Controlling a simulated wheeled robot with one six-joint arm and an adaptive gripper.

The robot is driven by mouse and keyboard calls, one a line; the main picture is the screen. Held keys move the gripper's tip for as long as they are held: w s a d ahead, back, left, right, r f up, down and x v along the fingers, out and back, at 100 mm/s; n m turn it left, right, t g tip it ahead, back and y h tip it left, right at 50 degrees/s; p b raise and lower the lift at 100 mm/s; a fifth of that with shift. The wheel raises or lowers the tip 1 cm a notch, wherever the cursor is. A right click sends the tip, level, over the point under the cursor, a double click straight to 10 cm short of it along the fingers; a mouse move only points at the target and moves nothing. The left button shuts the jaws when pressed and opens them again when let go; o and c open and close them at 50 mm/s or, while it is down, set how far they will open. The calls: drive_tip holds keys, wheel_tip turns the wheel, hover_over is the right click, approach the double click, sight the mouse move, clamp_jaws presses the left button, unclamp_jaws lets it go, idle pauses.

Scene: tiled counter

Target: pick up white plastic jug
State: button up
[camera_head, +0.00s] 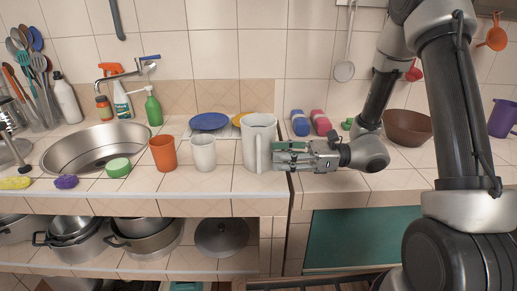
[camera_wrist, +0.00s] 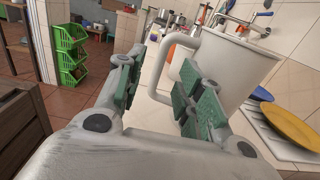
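The white plastic jug (camera_head: 250,138) stands upright near the counter's front edge, right of a white cup. In the wrist view, the jug (camera_wrist: 232,65) is at the upper right with its handle (camera_wrist: 156,78) reaching left. My gripper (camera_head: 283,156) is just right of the jug in the head view, level with its lower half. In the wrist view, my gripper (camera_wrist: 160,88) has its green-padded fingers apart, with the handle showing in the gap between them. The right finger hides part of the jug's lower side. I cannot tell whether either finger touches it.
The white cup (camera_head: 203,152) and orange cup (camera_head: 162,153) stand left of the jug. A blue plate (camera_head: 209,121) and yellow plate (camera_wrist: 292,124) lie behind it. Blue and pink items (camera_head: 320,122) and a brown bowl (camera_head: 407,128) are to the right. The front edge is close.

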sight(259, 171)
drive_tip(key=a, duration=0.6)
drive_tip(key=shift+w, duration=0.15)
clamp_jaws()
